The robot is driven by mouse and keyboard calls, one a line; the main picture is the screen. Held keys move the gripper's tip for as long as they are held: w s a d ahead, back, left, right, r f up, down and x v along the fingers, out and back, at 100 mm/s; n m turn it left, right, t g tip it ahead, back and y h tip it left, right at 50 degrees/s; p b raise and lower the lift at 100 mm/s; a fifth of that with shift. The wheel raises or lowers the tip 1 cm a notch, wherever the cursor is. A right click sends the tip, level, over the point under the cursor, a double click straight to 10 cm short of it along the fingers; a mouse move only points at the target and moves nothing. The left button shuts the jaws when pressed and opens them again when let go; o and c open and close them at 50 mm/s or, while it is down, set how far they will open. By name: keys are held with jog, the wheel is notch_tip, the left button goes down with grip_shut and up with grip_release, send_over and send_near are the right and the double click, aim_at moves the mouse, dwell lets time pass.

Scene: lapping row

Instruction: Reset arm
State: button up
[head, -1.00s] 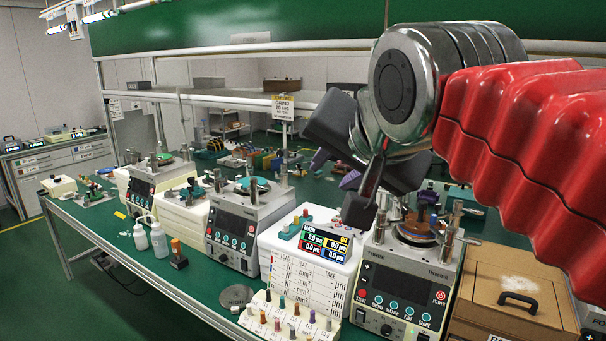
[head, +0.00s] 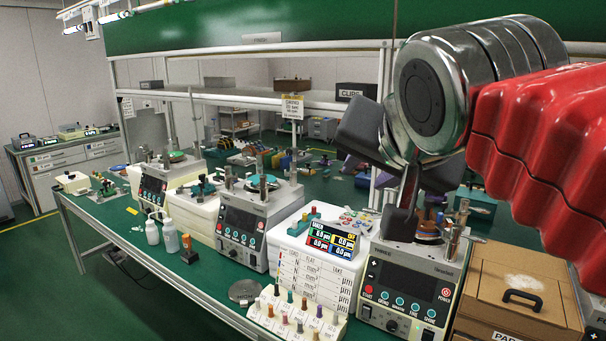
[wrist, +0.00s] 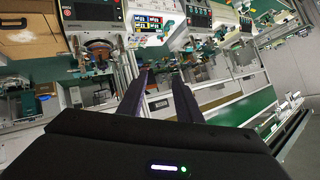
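My gripper (head: 402,205) is raised in front of the right-hand lapping machine (head: 404,290) in the head view, at the end of my red-sleeved arm. Its black body hides part of the shelf post behind. In the wrist view my gripper (wrist: 160,75) shows two dark fingers standing apart, with nothing held between them. The bench and machines appear upside down there. The gripper overlaps the top of the right-hand machine in the head view; I cannot tell the gap between them.
A green bench (head: 205,283) carries another lapping machine (head: 246,235), a white unit with a display (head: 318,262), a rack of coloured pegs (head: 297,318) and two white bottles (head: 170,237). A cardboard box (head: 525,285) stands at right. Green floor (head: 35,270) is clear at left.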

jog(key=shift+n, duration=0.3)
jog(key=s+d+f+n+g, duration=0.1)
jog(key=s+f, duration=0.3)
jog(key=f, duration=0.6)
jog(key=s+d+f+n+g, duration=0.1)
jog(key=s+d+f+g, duration=0.2)
jog(key=f, duration=0.8)
jog(key=s+d+f+n+g, duration=0.2)
jog(key=s+f, duration=0.3)
jog(key=f, duration=0.5)
jog(key=shift+s+d+f+h, duration=0.3)
jog(key=shift+s+d+f, duration=0.05)
jog(key=shift+f, duration=0.05)
